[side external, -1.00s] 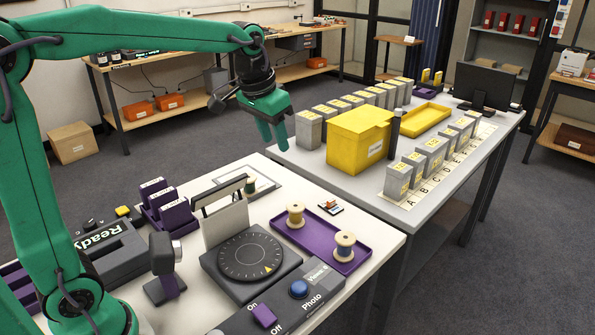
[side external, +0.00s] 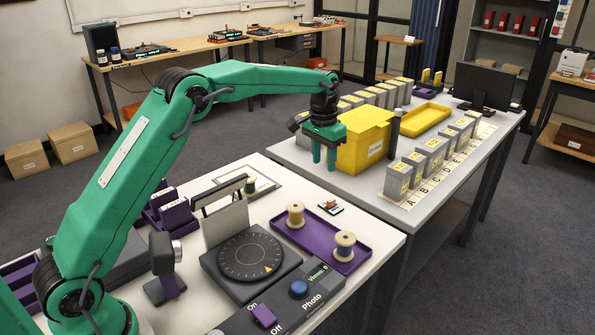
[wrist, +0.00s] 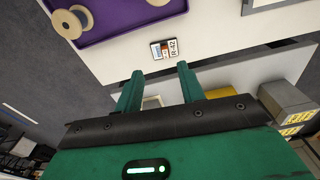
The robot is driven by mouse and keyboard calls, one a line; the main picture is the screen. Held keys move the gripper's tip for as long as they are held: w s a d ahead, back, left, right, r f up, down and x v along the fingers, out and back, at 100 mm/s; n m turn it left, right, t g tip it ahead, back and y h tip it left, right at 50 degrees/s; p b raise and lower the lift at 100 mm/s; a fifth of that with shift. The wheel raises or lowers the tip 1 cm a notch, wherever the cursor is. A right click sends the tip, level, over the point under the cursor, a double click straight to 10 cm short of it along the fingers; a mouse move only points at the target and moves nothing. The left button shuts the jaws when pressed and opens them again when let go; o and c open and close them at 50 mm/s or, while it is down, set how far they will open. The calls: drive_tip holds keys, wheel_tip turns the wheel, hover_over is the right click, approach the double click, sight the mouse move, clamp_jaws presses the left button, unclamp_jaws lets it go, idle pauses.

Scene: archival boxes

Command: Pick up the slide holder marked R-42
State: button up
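My gripper (side external: 324,166) points down, above and beyond the holder, near the gap between the tables. Its two fingers are apart with nothing between them, as the wrist view also shows (wrist: 159,74).
Two thread spools (side external: 295,214) (side external: 344,245) stand in the purple tray. A yellow box (side external: 358,142) and grey boxes (side external: 397,180) stand on the grey table close to my gripper. A dial device (side external: 250,258) and purple holders (side external: 177,215) occupy the white table.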

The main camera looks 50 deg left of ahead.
hover_over(328, 201)
drive_tip(key=shift+g, duration=0.4)
wheel_tip(328, 201, down, 8)
drive_tip(key=shift+r, duration=0.25)
drive_tip(key=shift+d+f, duration=0.1)
drive_tip(key=shift+f, duration=3.8)
clamp_jaws()
